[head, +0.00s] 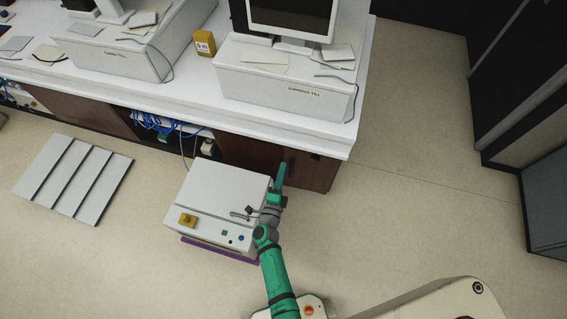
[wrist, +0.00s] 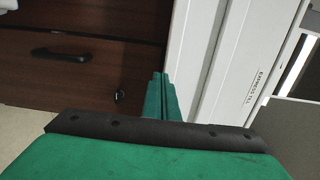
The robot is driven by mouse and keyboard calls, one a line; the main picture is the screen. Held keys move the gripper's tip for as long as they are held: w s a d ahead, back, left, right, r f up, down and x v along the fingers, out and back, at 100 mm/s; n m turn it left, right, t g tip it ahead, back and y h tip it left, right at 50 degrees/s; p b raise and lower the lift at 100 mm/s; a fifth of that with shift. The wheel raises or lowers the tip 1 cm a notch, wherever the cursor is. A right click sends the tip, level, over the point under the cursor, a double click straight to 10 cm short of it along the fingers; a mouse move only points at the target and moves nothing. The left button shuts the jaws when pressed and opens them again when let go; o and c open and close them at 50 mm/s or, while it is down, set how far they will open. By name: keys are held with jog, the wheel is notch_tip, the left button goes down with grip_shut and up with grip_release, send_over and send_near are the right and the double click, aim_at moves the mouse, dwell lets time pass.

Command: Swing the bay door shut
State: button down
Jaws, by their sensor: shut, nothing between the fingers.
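My gripper (head: 282,170) is shut and empty, in front of the brown front of the counter, at its right end. In the wrist view its green fingers (wrist: 163,97) are together, beside the counter's white edge. A brown door panel (head: 248,153) shows behind the gripper in the head view. The wrist view shows brown panels (wrist: 110,60) with a black handle (wrist: 62,53) and a small lock (wrist: 119,96). Left of the panel is an open bay with blue cables (head: 150,121). I cannot tell whether the fingers touch the panel or how far it stands open.
A white box (head: 228,190) with buttons stands on the floor, close left of my arm. A slatted grey panel (head: 73,180) lies on the floor at left. The white countertop (head: 190,92) carries tills and a yellow box (head: 204,43). The floor right of the counter is clear.

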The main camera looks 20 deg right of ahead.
jog(key=x, duration=1.2)
jog(key=shift+w, duration=0.15)
jog(key=shift+r, duration=0.1)
